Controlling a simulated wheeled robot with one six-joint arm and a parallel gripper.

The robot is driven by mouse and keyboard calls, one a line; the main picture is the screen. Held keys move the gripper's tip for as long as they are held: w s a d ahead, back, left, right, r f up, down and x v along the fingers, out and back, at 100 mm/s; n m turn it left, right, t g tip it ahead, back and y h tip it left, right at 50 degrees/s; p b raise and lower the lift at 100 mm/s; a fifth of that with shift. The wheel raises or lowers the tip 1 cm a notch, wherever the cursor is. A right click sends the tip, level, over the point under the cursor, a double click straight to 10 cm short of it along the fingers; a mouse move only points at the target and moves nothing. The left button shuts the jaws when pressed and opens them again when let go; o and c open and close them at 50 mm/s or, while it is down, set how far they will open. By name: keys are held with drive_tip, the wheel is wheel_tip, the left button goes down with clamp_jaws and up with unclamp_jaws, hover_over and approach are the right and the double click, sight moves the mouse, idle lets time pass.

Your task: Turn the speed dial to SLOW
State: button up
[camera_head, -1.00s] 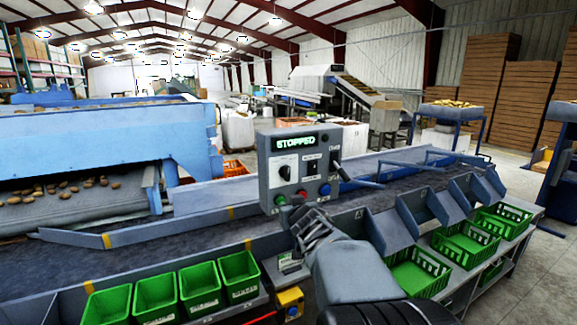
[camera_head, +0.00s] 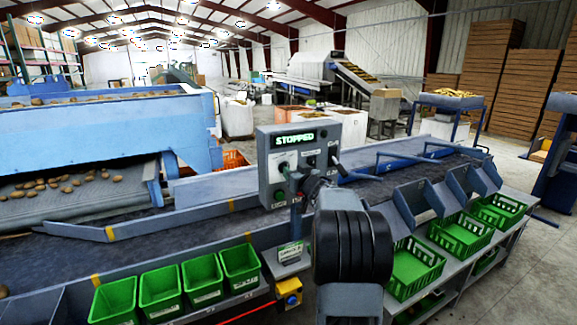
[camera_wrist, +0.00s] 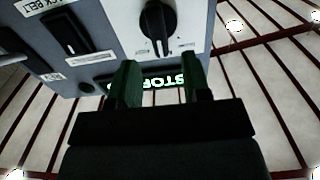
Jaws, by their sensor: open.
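The grey control box (camera_head: 265,155) stands above the belt, with a green display (camera_head: 294,139) reading STOPPED. In the wrist view a black dial (camera_wrist: 157,25) with a white pointer line sits on a pale plate, near the top edge. Its pointer aims down in that picture; the marks around it are too small to read. The display shows upside down (camera_wrist: 160,83) behind the fingers. My gripper (camera_wrist: 162,80) is open and empty, its fingers just short of the dial and apart from it.
The wrist view also shows a black rocker-like switch (camera_wrist: 90,33) beside the dial plate. Green bins (camera_head: 160,290) line the front, with green crates (camera_head: 415,265) at right. A yellow box with a button (camera_head: 288,292) sits below. The dark belt runs behind.

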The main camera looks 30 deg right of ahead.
drive_tip(key=shift+w+d+p, duration=0.15)
drive_tip(key=shift+w+p, duration=0.05)
drive_tip(key=shift+w, duration=0.8)
drive_tip(key=shift+w+d+p, duration=0.1)
drive_tip(key=shift+w+p, duration=0.1)
drive_tip(key=shift+w, duration=0.75)
drive_tip(key=shift+c, duration=0.2)
clamp_jaws()
